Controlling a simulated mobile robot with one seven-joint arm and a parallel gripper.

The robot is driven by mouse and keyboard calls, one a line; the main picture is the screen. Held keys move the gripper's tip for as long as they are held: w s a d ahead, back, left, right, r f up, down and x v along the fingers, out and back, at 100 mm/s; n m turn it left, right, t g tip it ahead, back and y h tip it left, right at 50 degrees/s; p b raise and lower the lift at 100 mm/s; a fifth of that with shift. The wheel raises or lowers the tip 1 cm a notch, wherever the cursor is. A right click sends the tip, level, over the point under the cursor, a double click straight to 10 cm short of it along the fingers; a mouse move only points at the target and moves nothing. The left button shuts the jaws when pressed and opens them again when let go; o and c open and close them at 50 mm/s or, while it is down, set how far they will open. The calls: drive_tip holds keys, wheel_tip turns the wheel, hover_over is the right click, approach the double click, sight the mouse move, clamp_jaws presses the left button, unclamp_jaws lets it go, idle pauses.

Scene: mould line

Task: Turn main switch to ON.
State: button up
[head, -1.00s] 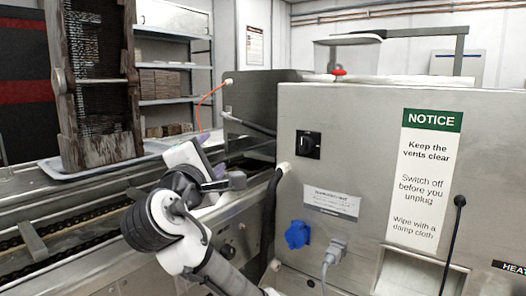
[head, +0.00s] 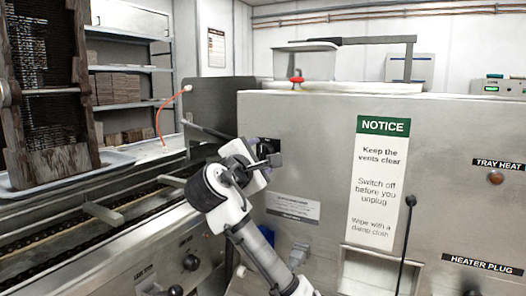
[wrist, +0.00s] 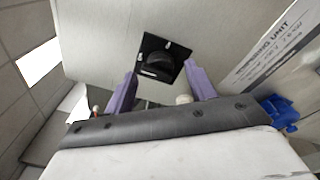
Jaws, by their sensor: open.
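The main switch is a black square plate with a round black knob on the steel cabinet front. It shows fully in the wrist view (wrist: 160,58), tilted, with small pale marks around the knob. In the head view my arm covers most of it. My gripper (wrist: 161,78) is open, with its two purple fingers on either side below the switch in the wrist view. The fingers appear short of the knob, with nothing between them. In the head view my gripper (head: 268,160) is in front of the switch area. The knob's setting is too small to read.
The cabinet (head: 310,125) carries a NOTICE sign (head: 380,175) and a label plate (head: 292,207). A blue socket (wrist: 281,112) is at the right in the wrist view. A conveyor (head: 110,215) runs at the left.

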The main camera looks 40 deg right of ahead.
drive_tip(key=shift+x, duration=1.05)
drive_tip(key=c, duration=0.7)
drive_tip(key=shift+f, duration=0.15)
drive_tip(key=shift+c, duration=0.6)
